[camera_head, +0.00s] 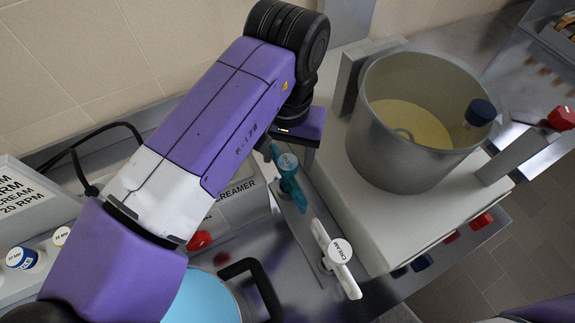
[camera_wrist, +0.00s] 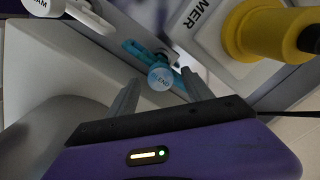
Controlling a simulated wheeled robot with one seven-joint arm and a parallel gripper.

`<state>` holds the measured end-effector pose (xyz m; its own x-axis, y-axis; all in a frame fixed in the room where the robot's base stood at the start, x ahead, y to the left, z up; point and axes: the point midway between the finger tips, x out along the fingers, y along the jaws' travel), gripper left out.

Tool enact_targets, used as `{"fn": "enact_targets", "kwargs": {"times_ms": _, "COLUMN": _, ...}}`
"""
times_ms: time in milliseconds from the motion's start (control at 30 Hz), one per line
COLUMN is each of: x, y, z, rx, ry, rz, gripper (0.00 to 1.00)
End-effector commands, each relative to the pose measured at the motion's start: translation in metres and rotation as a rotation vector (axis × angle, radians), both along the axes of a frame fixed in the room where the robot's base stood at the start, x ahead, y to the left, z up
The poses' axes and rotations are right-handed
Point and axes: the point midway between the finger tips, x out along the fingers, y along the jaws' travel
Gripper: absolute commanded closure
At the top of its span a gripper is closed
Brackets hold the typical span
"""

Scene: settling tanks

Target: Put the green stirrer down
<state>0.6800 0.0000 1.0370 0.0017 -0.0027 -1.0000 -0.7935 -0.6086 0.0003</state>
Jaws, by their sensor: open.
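The green stirrer, teal with a round cap lettered "END" as far as I can read, stands at the metal strip in the middle of the head view (camera_head: 290,182). It also shows in the wrist view (camera_wrist: 160,76), with its cap between my fingertips or just beyond them. My gripper (camera_head: 274,150) is open above and beside it; its two fingers show apart in the wrist view (camera_wrist: 158,82). I cannot tell whether either finger touches the stirrer. Its lower end is hidden.
A white stirrer-like piece marked CREAM (camera_head: 335,258) stands close by on the strip. A grey pot (camera_head: 405,150) with pale yellow contents sits on a white base (camera_head: 365,215) to the right. A light blue vessel (camera_head: 205,300) with a black handle (camera_head: 262,280) is at the front.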

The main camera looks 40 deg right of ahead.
Motion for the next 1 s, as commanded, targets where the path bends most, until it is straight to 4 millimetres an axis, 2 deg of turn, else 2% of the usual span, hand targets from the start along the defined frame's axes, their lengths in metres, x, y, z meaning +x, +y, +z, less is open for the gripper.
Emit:
{"fn": "enact_targets", "kwargs": {"times_ms": 133, "x": 0.0, "y": 0.0, "z": 0.026, "rx": 0.0, "ry": -0.003, "rz": -0.001, "gripper": 0.41}}
{"fn": "enact_targets", "kwargs": {"times_ms": 333, "x": 0.0, "y": 0.0, "z": 0.045, "rx": 0.0, "ry": -0.002, "rz": -0.001, "gripper": 0.41}}
{"fn": "enact_targets", "kwargs": {"times_ms": 1000, "x": 0.0, "y": 0.0, "z": 0.048, "rx": 0.0, "ry": 0.0, "rz": 0.0, "gripper": 0.41}}
